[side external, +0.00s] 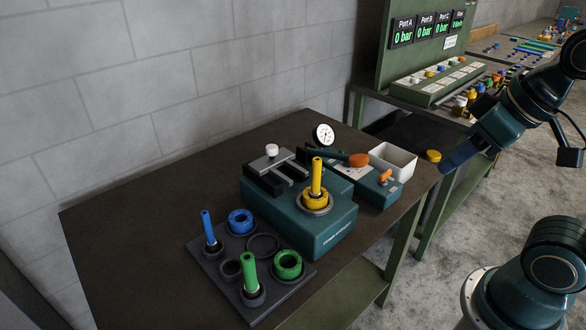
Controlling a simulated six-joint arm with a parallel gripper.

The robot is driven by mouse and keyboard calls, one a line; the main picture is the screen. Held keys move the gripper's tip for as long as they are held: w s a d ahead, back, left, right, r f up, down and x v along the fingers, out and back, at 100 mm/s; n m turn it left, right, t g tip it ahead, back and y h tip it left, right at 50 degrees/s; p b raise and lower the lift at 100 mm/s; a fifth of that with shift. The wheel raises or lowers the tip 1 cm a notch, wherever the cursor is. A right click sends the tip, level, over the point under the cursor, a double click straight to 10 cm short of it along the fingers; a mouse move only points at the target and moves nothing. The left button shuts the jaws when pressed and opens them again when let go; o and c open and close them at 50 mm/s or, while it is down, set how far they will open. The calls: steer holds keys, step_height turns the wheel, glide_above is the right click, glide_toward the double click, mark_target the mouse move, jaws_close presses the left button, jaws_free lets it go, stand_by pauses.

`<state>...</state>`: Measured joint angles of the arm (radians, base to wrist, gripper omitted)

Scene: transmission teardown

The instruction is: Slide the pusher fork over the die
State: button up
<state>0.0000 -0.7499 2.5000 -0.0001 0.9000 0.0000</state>
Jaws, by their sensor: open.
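The pusher fork (287,171) appears to be the grey sliding piece with a white knob (272,150), on a black guide at the back left of the teal press block (318,240). The yellow die (316,199) sits in the round seat on the block, with a yellow rod (316,174) upright in its middle. The fork is left of the die and apart from it. My gripper (450,164) is open, beyond the table's right edge and far from the fork and die. Its fingers are small and hard to make out.
A dark tray (283,310) at the front left holds blue and green dies and rods. Right of the block stand a pump unit with orange knobs (358,160), a gauge (324,135) and a white bin (393,160). The left of the table is clear.

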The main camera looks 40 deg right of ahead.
steer(key=shift+o, duration=0.9)
steer(key=w+a+r+n+g+y, duration=0.1)
steer(key=w+r+n, duration=0.15)
steer(key=w, duration=0.65)
steer(key=w+a+r+n+y, duration=0.1)
steer(key=w+r+n, duration=0.15)
steer(key=w, duration=0.75)
steer(key=w+f+n, duration=0.2)
steer(key=w+f, duration=0.1)
steer(key=w, duration=0.5)
steer(key=w+d+f+n+g+y, duration=0.1)
steer(key=w+f+n, duration=0.1)
steer(key=w, duration=0.7)
steer(key=shift+f, duration=0.65)
steer(key=shift+w, duration=0.1)
